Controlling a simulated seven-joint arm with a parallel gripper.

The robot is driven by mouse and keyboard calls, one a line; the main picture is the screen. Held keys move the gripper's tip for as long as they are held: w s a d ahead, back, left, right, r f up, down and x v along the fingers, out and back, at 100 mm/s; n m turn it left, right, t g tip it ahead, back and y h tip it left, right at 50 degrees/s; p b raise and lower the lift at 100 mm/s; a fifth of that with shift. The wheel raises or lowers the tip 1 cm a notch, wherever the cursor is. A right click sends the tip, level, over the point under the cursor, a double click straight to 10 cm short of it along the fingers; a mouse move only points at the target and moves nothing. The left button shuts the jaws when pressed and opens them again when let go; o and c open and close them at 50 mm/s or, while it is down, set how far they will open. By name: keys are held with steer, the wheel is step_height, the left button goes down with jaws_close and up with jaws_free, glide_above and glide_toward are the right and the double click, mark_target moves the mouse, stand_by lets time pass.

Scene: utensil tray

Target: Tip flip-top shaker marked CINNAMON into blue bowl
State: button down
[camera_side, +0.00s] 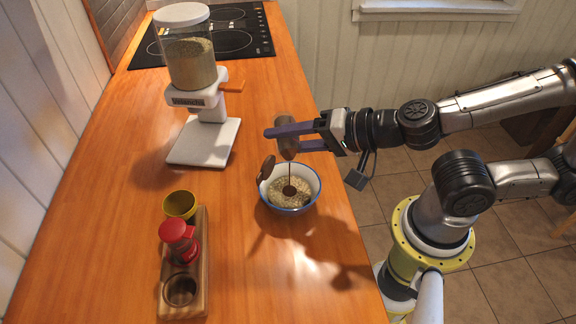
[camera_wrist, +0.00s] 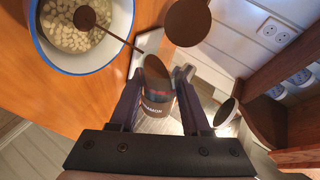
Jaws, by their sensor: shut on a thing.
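The CINNAMON shaker (camera_side: 285,128) is held tipped above the blue bowl, mouth down. Its round brown lid (camera_side: 266,167) hangs open; in the wrist view the lid (camera_wrist: 187,22) stands out beyond the shaker. Part of the label shows on the shaker (camera_wrist: 156,98) between the fingers. My gripper (camera_side: 284,140) is shut on the shaker's body; it also shows in the wrist view (camera_wrist: 158,80). A thin brown stream (camera_side: 289,173) runs from the mouth into the blue-rimmed bowl (camera_side: 287,210). A dark brown patch (camera_wrist: 85,17) lies on the pale contents of the bowl (camera_wrist: 121,25).
A wooden rack (camera_side: 199,290) at front left holds a yellow container (camera_side: 180,205) and a red-topped shaker (camera_side: 178,232), with an empty round slot in front. A white dispenser (camera_side: 205,145) stands behind, with a black cooktop (camera_side: 240,35) at the back. The counter's front right is clear.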

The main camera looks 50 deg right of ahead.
steer(key=shift+a+r+n+t, duration=0.1)
steer(key=shift+n+t, duration=0.2)
stand_by(0.4)
stand_by(0.5)
steer(key=shift+w+d+m+g, duration=0.1)
steer(key=shift+d+m+g, duration=0.15)
steer(key=shift+m+g, duration=0.15)
steer(key=shift+w+d+f+m+g+y, duration=0.1)
steer(key=shift+w+f+m+g+y, duration=0.05)
steer(key=shift+f+m+g+y, duration=0.55)
steer(key=shift+r, duration=0.15)
steer(key=shift+w+d+r+m+g, duration=0.1)
steer(key=shift+d+m+g, duration=0.05)
steer(key=shift+m+g, duration=0.35)
steer(key=shift+r+m+g+y, duration=0.3)
steer(key=shift+m+g+y, duration=0.3)
steer(key=shift+y, duration=0.1)
